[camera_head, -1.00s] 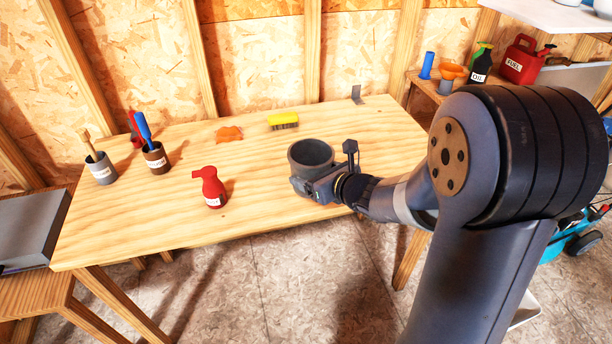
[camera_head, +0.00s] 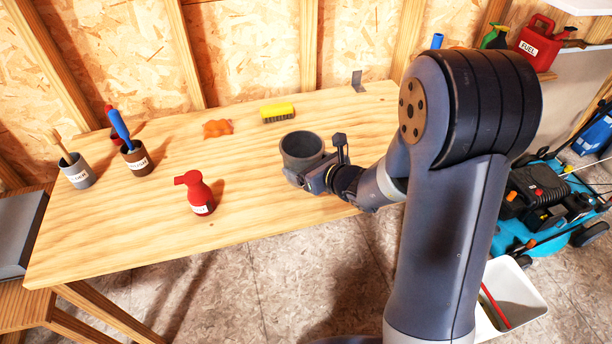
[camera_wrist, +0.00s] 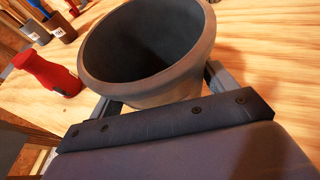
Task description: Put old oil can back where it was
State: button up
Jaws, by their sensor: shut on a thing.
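A dark grey, open-topped round can (camera_head: 301,146) is at the right part of the wooden workbench, upright, its label not in sight. I take it for the old oil can. My gripper (camera_head: 314,178) is shut on it from the front right. In the wrist view the can (camera_wrist: 150,45) sits between the two fingers, its wide mouth facing up and its inside empty-looking. Whether its base touches the bench or hangs just above it is hidden.
A red bottle (camera_head: 200,194) stands left of the can. A yellow brush (camera_head: 277,112) and an orange cloth-like piece (camera_head: 217,128) lie behind. A grey cup (camera_head: 77,172) and a brown cup (camera_head: 135,160) hold tools at left. The bench (camera_head: 250,215) is bare in front.

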jog(key=shift+f, duration=1.9)
jog(key=shift+f+b, duration=0.2)
jog(key=shift+b, duration=0.25)
jog(key=o, duration=1.1)
jog(key=shift+r, duration=0.15)
jog(key=shift+r+p, duration=0.2)
jog(key=shift+p, duration=0.2)
jog(key=v, duration=1.2)
jog(key=shift+f, duration=0.2)
